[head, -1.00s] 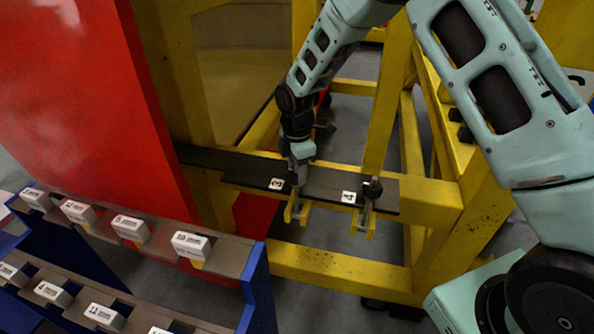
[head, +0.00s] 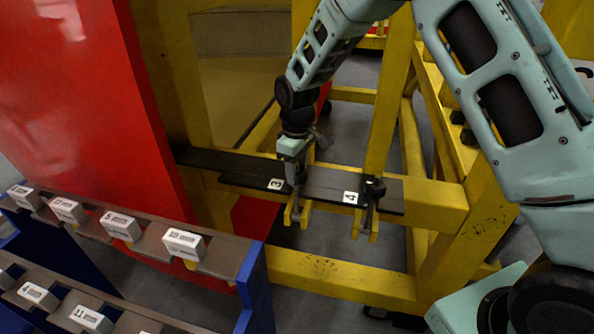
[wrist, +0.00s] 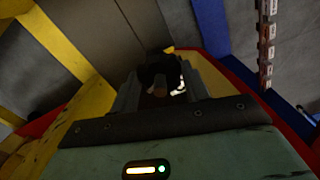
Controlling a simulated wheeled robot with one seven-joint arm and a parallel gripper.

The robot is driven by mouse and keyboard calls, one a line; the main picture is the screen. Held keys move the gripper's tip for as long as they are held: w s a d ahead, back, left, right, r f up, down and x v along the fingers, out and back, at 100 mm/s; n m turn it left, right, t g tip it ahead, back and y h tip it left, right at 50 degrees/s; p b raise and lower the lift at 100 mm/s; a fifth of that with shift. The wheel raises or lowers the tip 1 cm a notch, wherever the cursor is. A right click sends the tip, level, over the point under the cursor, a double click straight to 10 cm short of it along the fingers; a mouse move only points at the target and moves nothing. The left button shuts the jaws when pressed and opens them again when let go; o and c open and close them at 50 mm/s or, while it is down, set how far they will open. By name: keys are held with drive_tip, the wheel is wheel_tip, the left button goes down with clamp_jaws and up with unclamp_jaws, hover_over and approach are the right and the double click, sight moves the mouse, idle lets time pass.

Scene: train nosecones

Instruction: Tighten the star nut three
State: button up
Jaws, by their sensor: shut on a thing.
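Star nut three sits beside the white label "3" (head: 277,184) on the dark plate (head: 330,182) of the yellow frame. My gripper (head: 295,178) reaches down from above onto it and hides most of it in the head view. In the wrist view, my gripper (wrist: 163,90) has its two fingers on either side of the dark star nut three (wrist: 158,72), shut on it. Star nut four (head: 374,188), dark, stands to the right beside the label "4" (head: 350,198), apart from my gripper.
A yellow frame (head: 330,275) surrounds the plate, with an upright post (head: 385,120) close to the right of my gripper. A red panel (head: 80,110) stands at left. A blue rack (head: 258,290) with several white labelled boxes (head: 184,243) fills the lower left.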

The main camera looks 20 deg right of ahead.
drive_tip(key=m+b, duration=0.1)
drive_tip(key=m, duration=0.4)
drive_tip(key=shift+m, duration=0.3)
drive_tip(key=m, duration=0.5)
drive_tip(key=shift+a+r, duration=0.1)
drive_tip(key=m, duration=0.5)
drive_tip(key=shift+m+p, duration=0.4)
drive_tip(key=shift+w+m+p, duration=0.1)
drive_tip(key=shift+m+p, duration=0.45)
drive_tip(key=shift+m, duration=1.55)
drive_tip(key=o, duration=1)
